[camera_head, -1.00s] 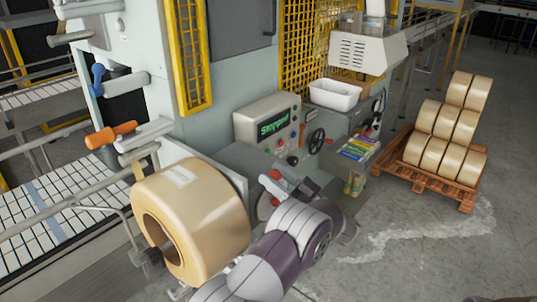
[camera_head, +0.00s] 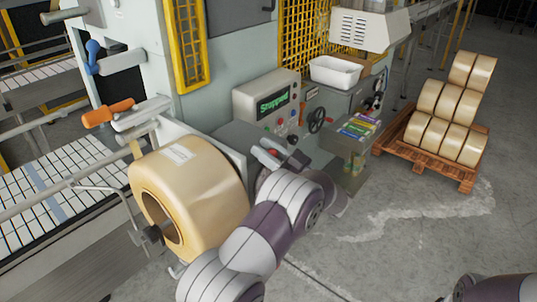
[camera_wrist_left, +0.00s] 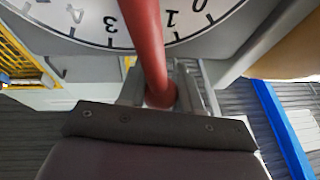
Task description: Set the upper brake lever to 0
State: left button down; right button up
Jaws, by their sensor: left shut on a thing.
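The red brake lever (camera_wrist_left: 150,45) runs down the middle of the left wrist view, in front of a white dial (camera_wrist_left: 90,25) with black numerals. It passes between the 3 and the 1 and covers the dial mark there; the 0 shows farther right. My left gripper (camera_wrist_left: 162,92) is shut on the lever's lower end, one finger on each side. In the head view my left gripper (camera_head: 280,157) is at the machine beside the big tape roll, and a bit of red shows there. My arm hides most of the dial. My right gripper is out of view.
The large tan tape roll (camera_head: 190,190) is close to the left of my left arm. A panel reading "Stopped" (camera_head: 268,105), a black handwheel (camera_head: 318,120) and a white bin (camera_head: 335,72) are behind. A pallet (camera_head: 430,160) of rolls stands right, with open floor before it.

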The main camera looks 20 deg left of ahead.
pick_arm(q)
jog(key=n+b, duration=0.1)
jog(key=s+n+b, duration=0.1)
jog(key=g, duration=0.1)
jog(key=shift+s+a+f+n+b, duration=0.3)
jog(key=shift+s+f+n+b, duration=0.05)
jog(key=shift+f+n+b, duration=0.05)
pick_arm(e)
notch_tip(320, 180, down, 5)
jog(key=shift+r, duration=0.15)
pick_arm(q)
jog(key=c, duration=0.8)
grip_release()
jog(key=b+v, duration=1.2)
jog(key=b, duration=0.6)
jog(key=shift+d, duration=0.4)
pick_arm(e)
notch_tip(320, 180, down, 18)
